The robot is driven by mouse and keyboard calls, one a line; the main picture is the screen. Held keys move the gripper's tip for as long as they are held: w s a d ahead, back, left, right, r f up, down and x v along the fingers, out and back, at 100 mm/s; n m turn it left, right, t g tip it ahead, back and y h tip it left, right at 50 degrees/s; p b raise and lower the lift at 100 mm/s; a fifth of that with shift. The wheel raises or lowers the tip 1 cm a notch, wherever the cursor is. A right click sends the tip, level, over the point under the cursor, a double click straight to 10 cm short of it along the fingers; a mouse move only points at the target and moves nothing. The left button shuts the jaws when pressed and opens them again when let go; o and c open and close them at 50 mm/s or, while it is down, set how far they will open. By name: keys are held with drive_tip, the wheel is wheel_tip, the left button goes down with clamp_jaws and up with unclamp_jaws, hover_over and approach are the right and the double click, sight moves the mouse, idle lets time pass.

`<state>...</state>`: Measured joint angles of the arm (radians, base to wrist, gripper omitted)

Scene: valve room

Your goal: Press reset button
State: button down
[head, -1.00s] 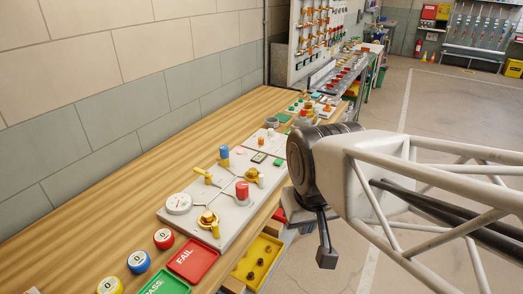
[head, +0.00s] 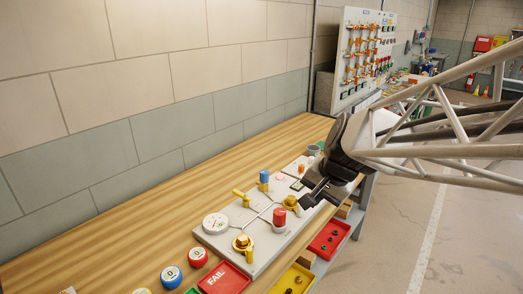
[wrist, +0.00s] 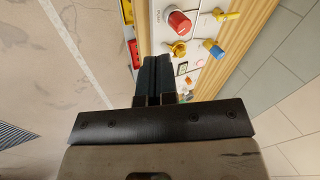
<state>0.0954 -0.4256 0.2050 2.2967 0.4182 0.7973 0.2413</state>
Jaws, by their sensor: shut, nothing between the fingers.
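My gripper (head: 306,201) is shut and empty, at the front edge of the white valve panel (head: 235,241) on the bench. In the wrist view the closed fingers (wrist: 153,62) point toward the panel edge near a brass-yellow fitting (wrist: 178,49). The panel carries a red-capped knob (head: 280,217), a blue-capped knob (head: 264,181), a yellow lever (head: 240,195) and a round white gauge (head: 215,223). A small pale red round piece (head: 281,177) lies farther along, beside a small dark display (head: 297,186). I cannot tell which part is the reset button; my arm hides some of the bench behind.
The wooden bench (head: 140,232) runs along the wall. Round coloured pieces (head: 171,276) and a red FAIL tray (head: 224,280) lie in front. Red (head: 330,240) and yellow (head: 294,281) bins sit below the bench edge. The floor at right is clear.

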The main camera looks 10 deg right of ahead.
drive_tip(key=w+d+f+m+t, duration=0.1)
drive_tip(key=w+d+f+m, duration=0.2)
drive_tip(key=w, duration=0.7)
drive_tip(key=w+d+f+m+t, duration=0.2)
drive_tip(key=w+d+m, duration=0.3)
drive_tip(key=w, duration=0.5)
drive_tip(key=w+d+f+m+t+y, duration=0.1)
drive_tip(key=w+d+f+m, duration=0.3)
drive_tip(key=w+m, duration=0.3)
drive_tip(key=w, duration=0.3)
drive_tip(key=shift+w, duration=0.25)
drive_tip(key=shift+f, duration=0.15)
drive_tip(key=shift+f, duration=4.3)
drive_tip(key=shift+f, duration=0.9)
drive_tip(key=shift+r, duration=0.9)
